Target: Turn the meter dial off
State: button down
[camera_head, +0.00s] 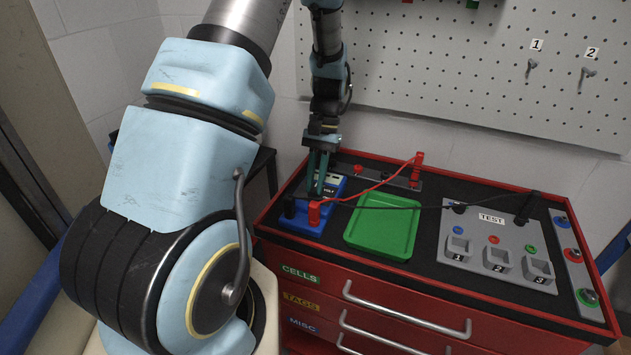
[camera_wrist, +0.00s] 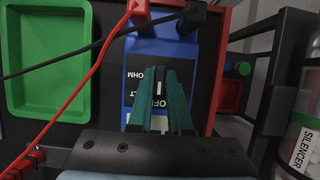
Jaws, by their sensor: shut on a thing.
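The blue meter (camera_head: 301,218) stands on the red tool chest's black top, left of the green tray. In the wrist view, the meter (camera_wrist: 141,47) shows a black face plate with white lettering, partly reading OHM and OFF. My gripper (camera_head: 316,190) points down over the meter. In the wrist view, my gripper (camera_wrist: 160,75) has its teal fingers close together over the face plate, shut on the dial (camera_wrist: 160,73), a small part of which shows between the tips. The dial's exact setting is hidden by the fingers.
A red lead (camera_head: 372,188) and a black lead (camera_head: 420,207) run from the meter's red and black plugs across the chest top. The green tray (camera_head: 409,205) lies right of the meter, with the grey TEST panel (camera_head: 478,227) further right. A pegboard rises behind.

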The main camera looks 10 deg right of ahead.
jog(key=c, duration=0.8)
grip_release()
jog(key=shift+c, duration=0.2)
jog(key=b+v, duration=0.3)
jog(key=v, duration=0.7)
jog(key=shift+r, duration=0.35)
jog(key=shift+w+a, duration=0.1)
jog(key=s+a+n+t+h, duration=0.2)
jog(key=s+a+n+t, duration=0.2)
jog(key=s+a, duration=0.8)
jog(key=a+t, duration=0.1)
jog(key=a, duration=0.1)
jog(key=shift+a+f+t, duration=0.3)
jog(key=shift+a+f, duration=0.05)
jog(key=shift+a, duration=0.05)
